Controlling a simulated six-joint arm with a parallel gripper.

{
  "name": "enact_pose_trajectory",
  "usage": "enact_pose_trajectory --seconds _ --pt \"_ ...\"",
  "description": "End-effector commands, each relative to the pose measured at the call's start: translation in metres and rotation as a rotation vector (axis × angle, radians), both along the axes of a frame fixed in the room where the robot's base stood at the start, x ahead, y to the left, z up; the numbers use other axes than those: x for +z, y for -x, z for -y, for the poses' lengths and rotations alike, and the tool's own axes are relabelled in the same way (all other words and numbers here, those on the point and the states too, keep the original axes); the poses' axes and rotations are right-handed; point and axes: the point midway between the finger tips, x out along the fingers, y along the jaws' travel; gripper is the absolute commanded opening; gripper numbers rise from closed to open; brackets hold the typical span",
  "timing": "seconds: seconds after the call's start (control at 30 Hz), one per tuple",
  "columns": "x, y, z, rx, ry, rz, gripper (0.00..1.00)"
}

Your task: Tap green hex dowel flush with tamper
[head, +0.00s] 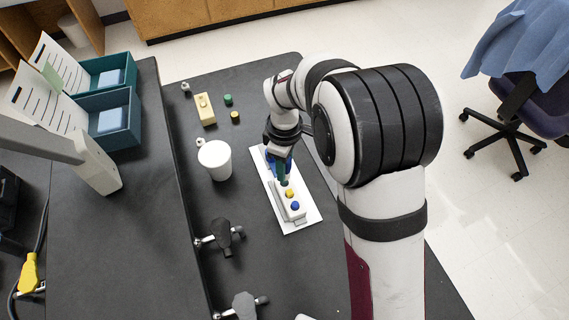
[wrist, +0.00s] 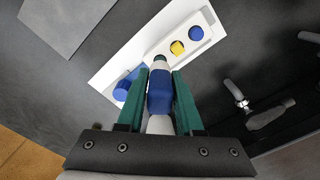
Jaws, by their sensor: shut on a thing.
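My gripper (wrist: 160,92) has green fingers and is shut on the tamper (wrist: 160,95), which has a blue body and pale ends. In the head view, my gripper (head: 282,174) is over the far part of the white block (head: 298,215). The block also shows in the wrist view (wrist: 211,33), with a yellow dowel (wrist: 178,47) and a blue dowel (wrist: 195,33). A dark green top, likely the green hex dowel (wrist: 160,57), shows just beyond the tamper's tip. I cannot tell whether they touch or how far the dowel stands up.
The block rests on a white plate (head: 312,219). A blue piece (wrist: 124,90) lies beside my fingers. A white cup (head: 215,161), a cream block (head: 205,110), loose green and yellow pieces and dark clamps (head: 225,235) stand to the left on the dark table.

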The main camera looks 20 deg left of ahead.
Motion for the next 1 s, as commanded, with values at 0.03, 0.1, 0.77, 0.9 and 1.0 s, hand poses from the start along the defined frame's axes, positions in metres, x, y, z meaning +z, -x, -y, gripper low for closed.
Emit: enact_pose_trajectory --seconds 0.03,0.1,0.77,0.9,1.0 --pt "-0.002 0.0 0.0 0.0 0.0 -0.001 0.0" --pt "-0.007 0.0 0.0 0.0 0.001 -0.001 0.0" --pt "-0.034 0.0 0.0 0.0 0.0 0.0 0.0" --pt "-0.031 0.0 0.0 0.0 -0.001 0.001 0.0" --pt "-0.024 -0.001 0.0 0.0 -0.001 0.002 0.0"
